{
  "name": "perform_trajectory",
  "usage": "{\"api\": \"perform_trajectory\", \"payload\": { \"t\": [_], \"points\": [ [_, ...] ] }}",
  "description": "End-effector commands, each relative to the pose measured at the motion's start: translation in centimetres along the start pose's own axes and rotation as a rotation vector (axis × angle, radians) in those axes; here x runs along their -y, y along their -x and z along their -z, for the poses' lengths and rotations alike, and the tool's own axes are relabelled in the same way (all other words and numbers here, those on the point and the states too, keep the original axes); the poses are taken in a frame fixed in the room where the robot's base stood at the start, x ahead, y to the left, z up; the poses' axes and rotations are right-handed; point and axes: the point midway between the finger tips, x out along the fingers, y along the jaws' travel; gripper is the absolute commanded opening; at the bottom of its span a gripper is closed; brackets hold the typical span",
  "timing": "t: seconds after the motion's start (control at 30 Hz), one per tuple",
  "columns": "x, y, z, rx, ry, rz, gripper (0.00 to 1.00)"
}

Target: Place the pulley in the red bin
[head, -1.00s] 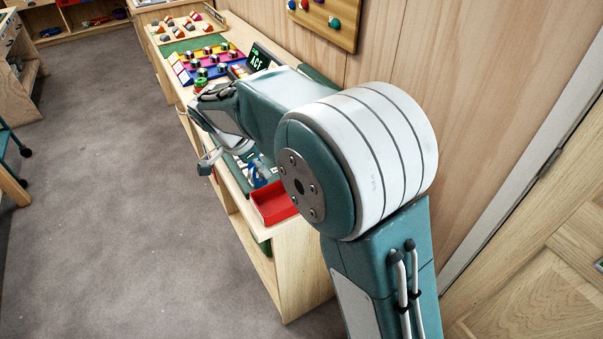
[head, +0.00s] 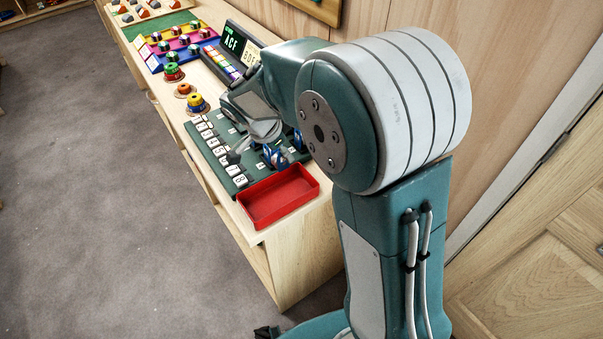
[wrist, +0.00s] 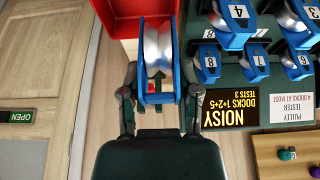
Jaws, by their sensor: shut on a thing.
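My gripper (wrist: 157,95) is shut on a blue pulley with a silver wheel (wrist: 158,52), one finger on each side of it, in the wrist view. The red bin (wrist: 112,16) is at the top of that view, and the held pulley overlaps its near edge in the picture. In the head view the red bin (head: 278,220) is an open, empty tray at the near end of the bench. I cannot tell the held pulley apart from the other blue pulleys in the head view.
Other blue pulleys (wrist: 232,28) sit on the numbered green board (wrist: 240,75) beside the held one. A black NOISY sign (wrist: 231,108) lies close to my gripper. Number tiles (head: 218,150) line the board's left side. A display (head: 236,42) stands farther back.

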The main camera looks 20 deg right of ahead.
Motion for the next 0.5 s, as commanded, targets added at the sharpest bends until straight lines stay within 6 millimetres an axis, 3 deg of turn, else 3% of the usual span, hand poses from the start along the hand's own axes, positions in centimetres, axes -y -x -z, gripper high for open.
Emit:
{"api": "perform_trajectory", "payload": {
  "t": [0.2,0.5],
  "points": [
    [-1.7,-4.2,0.7,0.001,0.001,-0.005,0.0],
    [-2.6,-6.8,1.1,0.001,0.001,-0.004,0.0]
  ]
}}
